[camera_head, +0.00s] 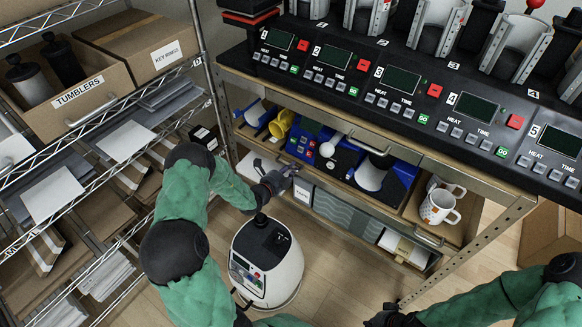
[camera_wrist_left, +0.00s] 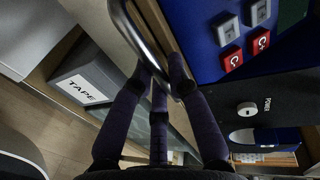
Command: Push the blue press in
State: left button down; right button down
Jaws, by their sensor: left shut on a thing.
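The blue press (camera_head: 347,160) sits on the shelf under the worktop. My left gripper (camera_head: 291,170) is at the shelf's front edge, left of and below the press. In the left wrist view its fingers (camera_wrist_left: 165,75) are closed on a curved metal handle (camera_wrist_left: 135,30). My right gripper (camera_head: 392,317) is low at the bottom edge, partly cut off; its fingers are unclear.
A bench of several mug-press stations (camera_head: 400,80) overhangs the shelf. A white machine (camera_head: 268,265) stands on the floor below. A wire rack with boxes (camera_head: 90,95) is at left.

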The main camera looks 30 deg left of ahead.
pick_arm(q)
jog(key=c, duration=1.6)
grip_release()
jog(key=shift+w+r, duration=0.15)
jog(key=o, duration=0.4)
jog(key=shift+w, duration=0.15)
jog(key=v, duration=1.2)
